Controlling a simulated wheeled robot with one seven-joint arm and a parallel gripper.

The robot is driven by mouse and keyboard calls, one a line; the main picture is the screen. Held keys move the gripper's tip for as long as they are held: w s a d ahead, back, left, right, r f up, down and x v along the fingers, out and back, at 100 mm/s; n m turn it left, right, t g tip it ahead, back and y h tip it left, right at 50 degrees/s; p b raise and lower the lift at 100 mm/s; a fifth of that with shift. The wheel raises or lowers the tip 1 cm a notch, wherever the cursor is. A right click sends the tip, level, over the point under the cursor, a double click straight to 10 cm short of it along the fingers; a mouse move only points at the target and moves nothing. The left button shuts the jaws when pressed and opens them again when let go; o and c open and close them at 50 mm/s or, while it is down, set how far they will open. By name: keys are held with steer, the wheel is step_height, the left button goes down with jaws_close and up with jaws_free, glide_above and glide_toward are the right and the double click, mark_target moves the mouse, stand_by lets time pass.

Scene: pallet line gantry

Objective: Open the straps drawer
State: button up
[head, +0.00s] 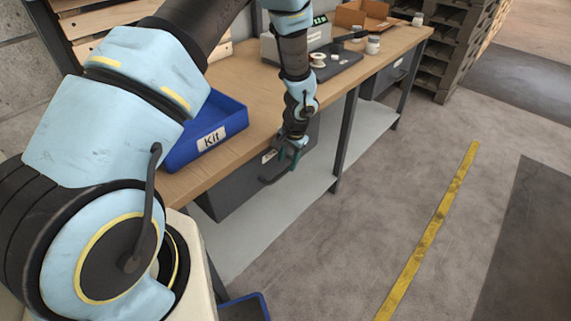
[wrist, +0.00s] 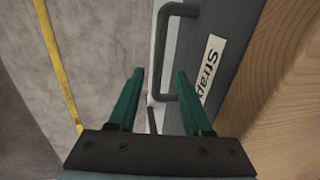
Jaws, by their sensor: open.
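The straps drawer (head: 238,188) is a dark grey drawer under the wooden bench top and looks closed. In the wrist view its front (wrist: 222,28) carries a white label (wrist: 211,68) reading "Strap", with the rest hidden by a finger. Its dark bar handle (wrist: 160,52) stands out from the front; the handle also shows in the head view (head: 275,176). My gripper (head: 288,158) has green fingers and is open and empty. In the wrist view the handle's near part lies between the two fingertips (wrist: 160,76); I cannot tell whether they touch it.
A blue bin labelled "Kit" (head: 207,138) sits on the bench top (head: 262,100) above the drawer. A dark bench leg (head: 345,140) and a pale lower shelf (head: 270,217) are close by. The floor (head: 350,235) in front is clear, with a yellow line (head: 430,232).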

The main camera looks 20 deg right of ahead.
mark_target(285, 170)
steer(key=shift+w+a+f, duration=0.1)
steer(key=shift+f, duration=0.8)
steer(key=shift+w+a+f, duration=0.1)
steer(key=shift+f, duration=0.75)
steer(key=shift+c, duration=0.2)
jaws_close()
